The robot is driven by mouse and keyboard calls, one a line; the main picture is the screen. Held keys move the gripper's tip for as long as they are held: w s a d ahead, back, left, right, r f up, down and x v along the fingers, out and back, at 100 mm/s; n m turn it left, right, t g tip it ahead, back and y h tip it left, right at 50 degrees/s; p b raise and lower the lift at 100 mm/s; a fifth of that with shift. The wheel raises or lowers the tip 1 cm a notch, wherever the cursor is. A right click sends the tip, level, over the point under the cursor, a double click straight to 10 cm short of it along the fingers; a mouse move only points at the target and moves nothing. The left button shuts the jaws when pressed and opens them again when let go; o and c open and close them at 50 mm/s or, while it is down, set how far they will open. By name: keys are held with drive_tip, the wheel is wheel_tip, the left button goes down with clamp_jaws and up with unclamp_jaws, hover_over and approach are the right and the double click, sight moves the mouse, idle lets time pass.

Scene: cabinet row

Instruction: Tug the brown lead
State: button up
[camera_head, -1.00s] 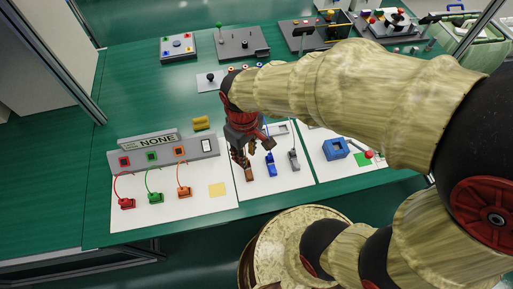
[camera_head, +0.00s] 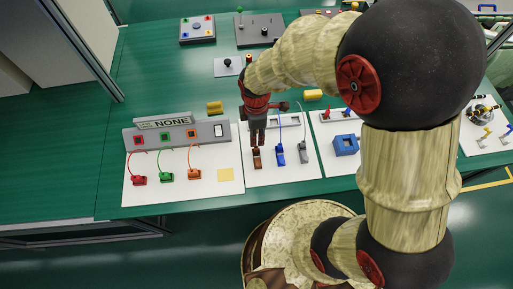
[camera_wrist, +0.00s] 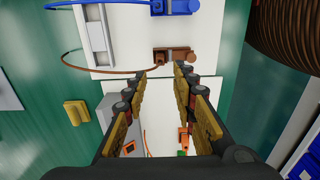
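The brown lead's plug (camera_head: 257,158) lies on the white board in front of my gripper (camera_head: 256,138), left of the blue plug (camera_head: 280,154) and the grey plug (camera_head: 303,152). In the wrist view the brown plug (camera_wrist: 176,56) shows just beyond the fingertips of my gripper (camera_wrist: 160,74). The fingers are apart with nothing between them. The brown cable (camera_wrist: 100,70) curves from the plug to a light socket block (camera_wrist: 96,35). In the head view my gripper and arm hide most of this cable and part of its socket block.
On the left, a grey panel marked NONE (camera_head: 172,123) has red (camera_head: 139,181), green (camera_head: 166,177) and orange (camera_head: 195,175) plugs on cables. A blue box (camera_head: 346,145) stands to the right.

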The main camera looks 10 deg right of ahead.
sight(256, 150)
wheel_tip(256, 150, down, 9)
drive_tip(key=b, duration=0.5)
drive_tip(key=shift+r+b, duration=0.2)
drive_tip(key=shift+b, duration=0.2)
clamp_jaws()
idle(1.0)
drive_tip(key=shift+r+p, duration=0.2)
drive_tip(key=shift+p, duration=0.45)
idle(4.6)
